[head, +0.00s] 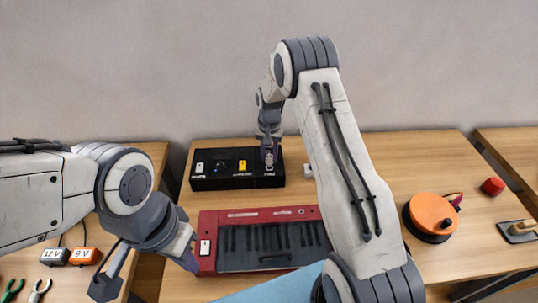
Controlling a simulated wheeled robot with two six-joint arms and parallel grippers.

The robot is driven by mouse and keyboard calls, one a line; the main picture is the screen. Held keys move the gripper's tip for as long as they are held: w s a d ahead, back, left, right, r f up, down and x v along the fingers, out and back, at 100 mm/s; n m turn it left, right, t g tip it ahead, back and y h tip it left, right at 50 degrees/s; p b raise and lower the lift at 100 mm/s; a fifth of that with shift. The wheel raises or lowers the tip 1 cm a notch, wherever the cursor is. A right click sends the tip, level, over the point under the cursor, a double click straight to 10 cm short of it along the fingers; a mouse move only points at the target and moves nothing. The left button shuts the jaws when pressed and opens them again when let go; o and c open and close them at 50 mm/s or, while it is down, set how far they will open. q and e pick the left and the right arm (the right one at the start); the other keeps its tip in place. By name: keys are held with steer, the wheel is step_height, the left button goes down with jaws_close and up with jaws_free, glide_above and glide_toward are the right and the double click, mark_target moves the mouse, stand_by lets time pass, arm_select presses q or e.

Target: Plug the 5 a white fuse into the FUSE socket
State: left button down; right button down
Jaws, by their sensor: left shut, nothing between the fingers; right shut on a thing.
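The black socket box (225,183) stands at the back left of the middle table, with sockets and small white labels along its top and front. My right gripper (269,162) points down at the right end of this box, over the socket there. It is shut on a small pale piece, which looks like the white fuse; the fingers hide most of it. I cannot tell whether the fuse is touching or inside the socket. My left gripper (190,262) is shut and empty, low beside the left end of the red keyboard.
The red keyboard (207,262) lies in front of the box. A white piece (200,168) and a yellow piece (242,166) sit on the box. An orange disc (432,214) and a red cylinder (492,186) are to the right. Labelled adapters (84,256) lie at the left.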

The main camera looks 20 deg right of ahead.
mark_target(269, 156)
steer(key=shift+f+b, duration=0.85)
steer(key=shift+f, duration=0.55)
steer(key=c, duration=0.5)
jaws_free()
step_height(269, 156, up, 9)
steer(key=shift+r+b, duration=0.15)
steer(key=shift+b, duration=0.95)
steer(key=shift+r, duration=0.6)
